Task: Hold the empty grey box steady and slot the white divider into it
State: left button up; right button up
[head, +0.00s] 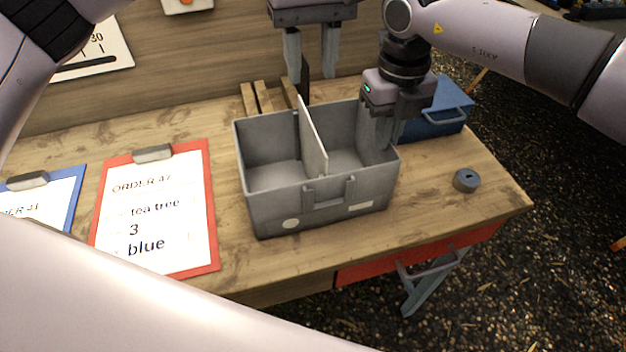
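The grey box (270,208) stands on the wooden table with its open top up and no other contents visible. The white divider (313,142) stands inside it, running front to back near the middle and parting it into two compartments. Its back top corner shows slightly above the box's rim; whether its bottom touches the floor is hidden. My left gripper (311,66) is open and empty, above and behind the divider, apart from it. My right gripper (385,135) is at the box's right wall, one finger inside and the other outside, shut on the wall.
A blue box (433,122) with a handle stands right behind the grey box. A grey roll (466,180) lies near the table's right edge. A red clipboard (212,225) and a blue clipboard (76,185) lie left. Wooden pieces (250,98) stand behind the box.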

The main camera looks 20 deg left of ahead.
jog(key=o, duration=0.5)
jog(key=shift+c, duration=0.2)
jog(key=shift+r, duration=0.15)
notch_tip(320, 180, up, 12)
